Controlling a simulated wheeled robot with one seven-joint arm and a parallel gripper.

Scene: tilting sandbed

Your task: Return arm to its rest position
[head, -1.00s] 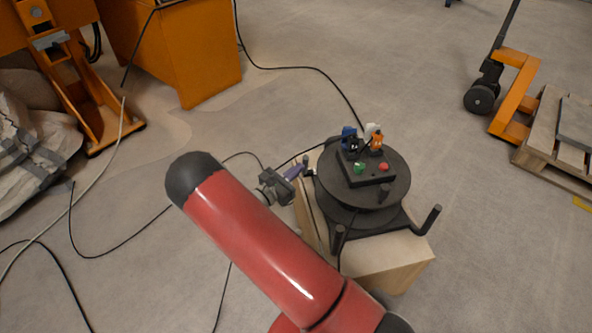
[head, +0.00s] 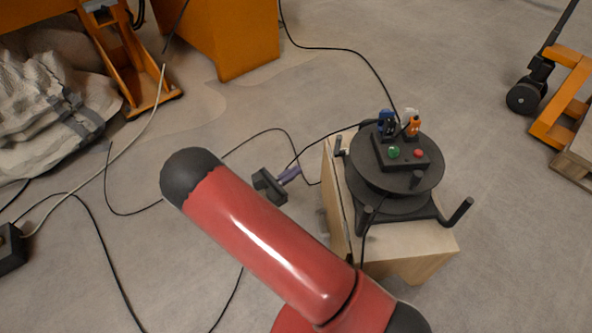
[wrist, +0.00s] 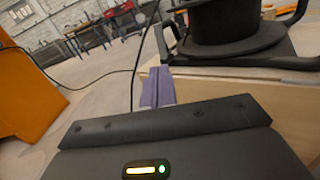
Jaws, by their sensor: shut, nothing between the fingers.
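My arm (head: 265,236) is the red link with a dark rounded end, crossing the lower middle of the head view. My gripper (head: 296,172) shows past it as a dark body with purple fingers, left of the wooden box and apart from it. In the wrist view my gripper (wrist: 157,80) is shut, its purple fingers together and empty. Behind the fingers in that view are the wooden box (wrist: 240,92) and the black round base on it.
A wooden box (head: 408,243) carries a black turntable (head: 440,178) with a small control box with green and red buttons. Posts stick out around it. Cables (head: 105,185) lie across the floor. Orange machinery (head: 222,40) is at the back, a pallet truck (head: 552,95) at right.

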